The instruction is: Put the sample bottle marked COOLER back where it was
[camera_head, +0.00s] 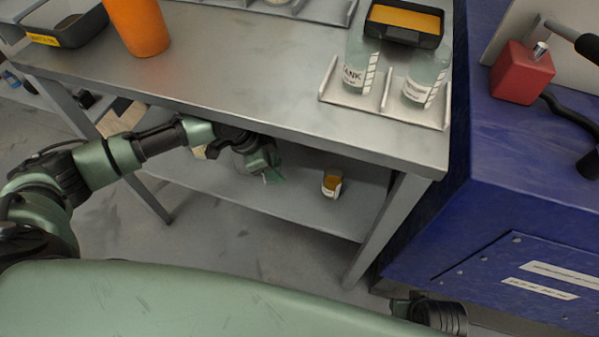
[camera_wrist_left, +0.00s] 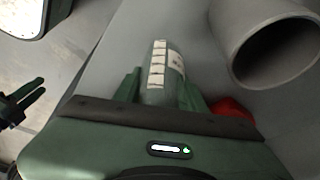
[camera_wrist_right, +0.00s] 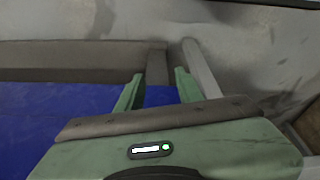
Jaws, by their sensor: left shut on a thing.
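My left gripper (camera_head: 262,165) reaches under the front edge of the steel table, above the lower shelf. It is shut on a greenish sample bottle (camera_wrist_left: 168,75), which has a pale graduated strip and a label I cannot read. In the head view, the gripper and table edge mostly hide this bottle. Two more clear bottles stand in a divided rack (camera_head: 388,105) on the table top: one marked ...ANK (camera_head: 360,65) and one with an unreadable label (camera_head: 425,78). My right gripper (camera_wrist_right: 158,90) is open and empty; its fingertips do not show in the head view.
A small amber jar (camera_head: 332,184) stands on the lower shelf (camera_head: 300,205), right of my left gripper. A wide grey tube (camera_wrist_left: 265,45) and something red (camera_wrist_left: 232,108) are close to the held bottle. A blue machine (camera_head: 480,200) stands right of the table. An orange cylinder (camera_head: 138,25) stands on top.

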